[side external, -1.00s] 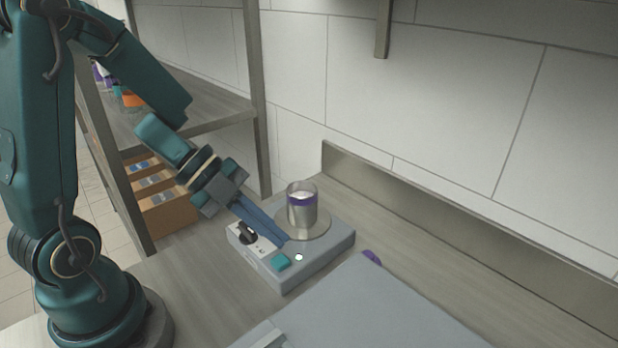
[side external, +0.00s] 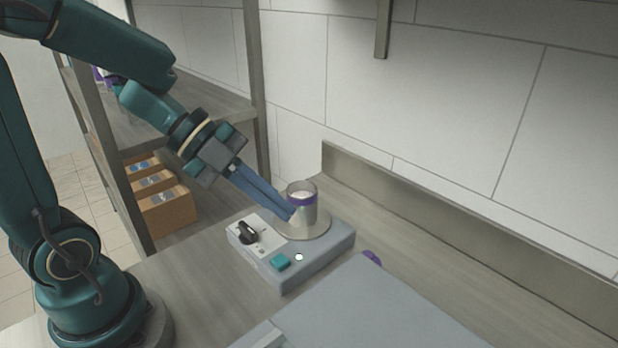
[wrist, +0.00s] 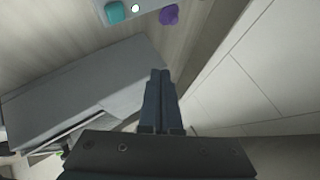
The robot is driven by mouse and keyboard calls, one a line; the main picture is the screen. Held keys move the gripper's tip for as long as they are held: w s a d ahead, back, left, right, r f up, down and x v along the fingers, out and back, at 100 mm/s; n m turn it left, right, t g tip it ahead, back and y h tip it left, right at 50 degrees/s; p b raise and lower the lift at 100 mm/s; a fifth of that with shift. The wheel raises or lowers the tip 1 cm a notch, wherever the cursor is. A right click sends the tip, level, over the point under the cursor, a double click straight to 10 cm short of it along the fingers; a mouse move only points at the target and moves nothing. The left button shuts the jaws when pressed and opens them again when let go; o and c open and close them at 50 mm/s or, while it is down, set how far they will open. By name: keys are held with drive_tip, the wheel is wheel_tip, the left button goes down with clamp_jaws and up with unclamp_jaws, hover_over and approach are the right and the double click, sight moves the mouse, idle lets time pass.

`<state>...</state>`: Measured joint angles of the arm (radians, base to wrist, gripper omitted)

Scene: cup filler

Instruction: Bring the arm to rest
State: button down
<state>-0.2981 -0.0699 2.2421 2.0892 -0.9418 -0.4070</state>
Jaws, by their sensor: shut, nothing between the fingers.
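My gripper (side external: 291,217) is shut and empty. In the side external view its long blue fingers point down and right, their tips overlapping the lower left of a cup in the picture; I cannot tell whether they touch it. The cup (side external: 303,214), clear with a purple band and pale contents, stands upright on the round plate (side external: 318,229) of a grey filler machine (side external: 317,264). The machine has a black knob (side external: 247,234) and a teal button (side external: 280,262). In the wrist view the shut fingers (wrist: 160,76) show, with the teal button (wrist: 115,13) at the top; the cup is not visible there.
A grey flat-topped box (side external: 370,310) lies in front of the machine, with a purple object (side external: 371,258) beside it. A shelf post (side external: 257,100) and cardboard boxes (side external: 167,213) stand behind at left. A tiled wall (side external: 450,110) closes the back. The counter left of the machine is clear.

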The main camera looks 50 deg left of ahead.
drive_tip(key=w+a+r+n+t+y, duration=0.2)
drive_tip(key=r+n+t+y, duration=0.2)
drive_tip(key=r+n+t, duration=0.15)
drive_tip(key=w+a+r+n+t+y, duration=0.3)
drive_tip(key=r+n+t+y, duration=0.1)
drive_tip(key=r+n, duration=0.3)
drive_tip(key=s+d+f+n+g, duration=0.3)
drive_tip(key=s+f+n+g, duration=0.5)
drive_tip(key=s+f, duration=0.3)
drive_tip(key=s+g, duration=0.1)
drive_tip(key=s, duration=0.1)
drive_tip(key=shift+s+g, duration=0.35)
